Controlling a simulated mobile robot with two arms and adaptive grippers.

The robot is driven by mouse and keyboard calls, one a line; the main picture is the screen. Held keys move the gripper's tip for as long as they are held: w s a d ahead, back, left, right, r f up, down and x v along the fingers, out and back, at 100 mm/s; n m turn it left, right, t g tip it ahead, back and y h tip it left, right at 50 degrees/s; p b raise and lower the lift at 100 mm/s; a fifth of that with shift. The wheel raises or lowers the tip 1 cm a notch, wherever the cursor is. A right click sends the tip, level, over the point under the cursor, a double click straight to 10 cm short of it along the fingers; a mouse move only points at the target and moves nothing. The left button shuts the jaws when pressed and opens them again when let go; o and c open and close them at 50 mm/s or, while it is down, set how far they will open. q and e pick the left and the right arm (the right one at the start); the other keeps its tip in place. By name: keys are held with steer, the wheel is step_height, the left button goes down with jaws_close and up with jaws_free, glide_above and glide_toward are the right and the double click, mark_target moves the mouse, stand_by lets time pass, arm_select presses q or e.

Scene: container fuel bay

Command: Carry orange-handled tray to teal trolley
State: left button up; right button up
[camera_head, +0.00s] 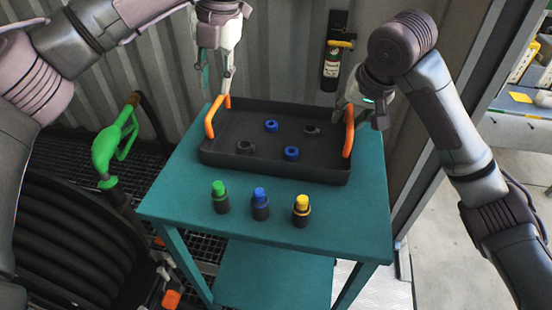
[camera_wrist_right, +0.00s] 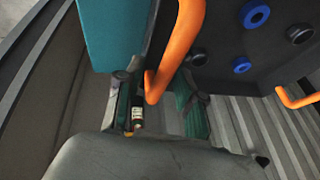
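The black tray (camera_head: 275,170) with two orange handles rests on top of the teal trolley (camera_head: 330,212). The tray holds two blue rings (camera_head: 271,126) and two dark rings (camera_head: 246,147). My left gripper (camera_head: 216,84) points down just above the left orange handle (camera_head: 214,118), its two fingers apart with nothing between them. My right gripper (camera_head: 360,108) is at the right orange handle (camera_head: 349,132). In the right wrist view my right gripper (camera_wrist_right: 158,100) has its fingers apart, with the near orange handle (camera_wrist_right: 178,50) between them; whether either finger touches it is unclear.
Green-capped (camera_head: 220,199), blue-capped (camera_head: 260,205) and yellow-capped (camera_head: 301,211) bottles stand on the trolley before the tray. A green fuel nozzle (camera_head: 110,150) and black hose reel (camera_head: 75,235) are at left.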

steer(key=shift+r, duration=0.15)
arm_select(q)
steer(key=shift+d+r, duration=0.2)
steer(key=shift+r, duration=0.9)
arm_select(e)
steer(key=v, duration=1.1)
steer(key=shift+s+r, duration=0.15)
steer(key=shift+r, duration=0.25)
